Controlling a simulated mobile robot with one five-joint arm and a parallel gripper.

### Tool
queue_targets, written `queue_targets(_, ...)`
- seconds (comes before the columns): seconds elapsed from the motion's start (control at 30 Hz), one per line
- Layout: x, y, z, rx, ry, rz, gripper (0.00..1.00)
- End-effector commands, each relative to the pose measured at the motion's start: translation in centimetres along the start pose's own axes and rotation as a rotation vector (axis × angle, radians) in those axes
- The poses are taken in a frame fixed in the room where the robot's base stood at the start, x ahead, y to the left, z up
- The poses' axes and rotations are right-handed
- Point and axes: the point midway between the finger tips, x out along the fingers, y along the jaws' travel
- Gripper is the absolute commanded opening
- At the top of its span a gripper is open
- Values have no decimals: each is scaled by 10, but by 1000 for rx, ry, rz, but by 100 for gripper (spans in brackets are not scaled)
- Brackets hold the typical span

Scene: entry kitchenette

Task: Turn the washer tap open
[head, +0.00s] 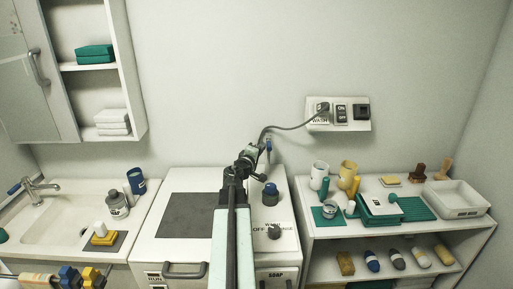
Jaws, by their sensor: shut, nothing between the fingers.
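A small blue handle (268,144), which looks like the washer tap, shows on the wall behind the washer. It is partly hidden by my gripper, so I cannot tell its exact turn. My gripper (260,147) is at the end of my raised arm, just left of the blue handle in the picture. It appears shut and empty, and I cannot tell whether it touches the handle. The white washer (185,180) stands below, with a dark grey panel on its top.
A grey cable runs from the wall socket panel (338,114) down behind my gripper. A dark, blue-topped object (270,194) and a dial (274,231) are on the washer top. A loaded shelf (305,220) stands right, a sink (62,220) left.

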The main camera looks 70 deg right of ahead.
Motion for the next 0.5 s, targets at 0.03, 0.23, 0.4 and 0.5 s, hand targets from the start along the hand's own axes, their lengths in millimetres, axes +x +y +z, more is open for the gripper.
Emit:
queue_targets(0.03, 0, 1, 5, 0, -4, 0, 0)
queue_targets(0.23, 0, 1, 6, 0, -4, 0, 0)
queue_targets(0.4, -1, 0, 4, 0, -4, -1, 0)
queue_targets(0.5, -4, 0, 4, 0, -2, -1, 0)
